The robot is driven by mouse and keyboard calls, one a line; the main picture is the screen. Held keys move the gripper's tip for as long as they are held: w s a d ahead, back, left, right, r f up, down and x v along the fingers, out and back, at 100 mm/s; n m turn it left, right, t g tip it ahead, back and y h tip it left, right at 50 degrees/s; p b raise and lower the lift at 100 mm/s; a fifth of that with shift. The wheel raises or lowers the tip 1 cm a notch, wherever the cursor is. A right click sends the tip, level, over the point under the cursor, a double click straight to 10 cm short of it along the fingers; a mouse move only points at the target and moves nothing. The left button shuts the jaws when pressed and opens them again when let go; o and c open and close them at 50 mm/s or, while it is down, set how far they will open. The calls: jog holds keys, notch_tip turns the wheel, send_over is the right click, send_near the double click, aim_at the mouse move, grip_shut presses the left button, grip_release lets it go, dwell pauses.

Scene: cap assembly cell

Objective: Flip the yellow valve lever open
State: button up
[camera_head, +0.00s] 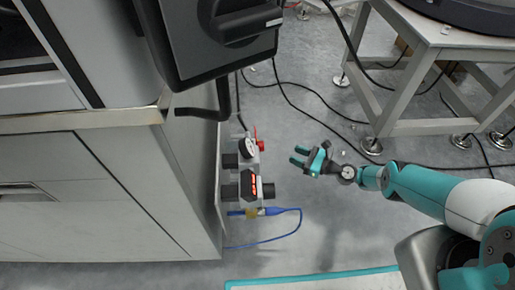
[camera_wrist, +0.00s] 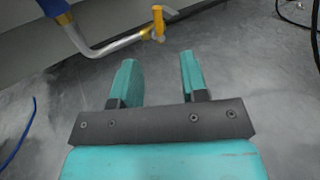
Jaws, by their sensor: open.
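A yellow valve lever (camera_wrist: 158,22) shows at the top of the wrist view, at the end of a bent metal pipe (camera_wrist: 110,46). The pipe's other end has a yellow collar (camera_wrist: 65,18) and a blue fitting (camera_wrist: 52,6). In the head view a small yellow part (camera_head: 252,212) sits low on the valve unit by a blue hose; whether it is the lever is too small to tell. My gripper (camera_head: 297,156) is open and empty, to the right of the valve unit and apart from it. In the wrist view its fingers (camera_wrist: 158,62) point toward the lever, with a gap between.
The valve unit carries a gauge (camera_head: 247,148), a red knob (camera_head: 260,145) and a black-and-red block (camera_head: 250,186), beside a grey cabinet (camera_head: 100,190). A blue hose (camera_head: 298,222) loops out below. Black cables cross the floor near a white-legged table (camera_head: 440,127).

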jog(key=shift+m+t, duration=0.4)
jog(key=shift+m, duration=0.2)
jog(key=shift+s+a+f+b+x, duration=0.15)
jog(key=shift+f+b+x, duration=0.2)
jog(key=shift+b+x, duration=2.8)
jog(key=shift+s+a+f+b+x, duration=0.15)
jog(key=shift+f+b+x, duration=0.25)
jog(key=shift+b+x, duration=2.7)
jog(key=shift+s+d+f+b+x, duration=0.25)
jog(key=shift+b+x, duration=1.6)
jog(key=shift+b, duration=2.5)
jog(key=shift+w+a+f, duration=0.1)
jog(key=shift+a, duration=0.1)
grip_shut()
jog(key=shift+f, duration=0.1)
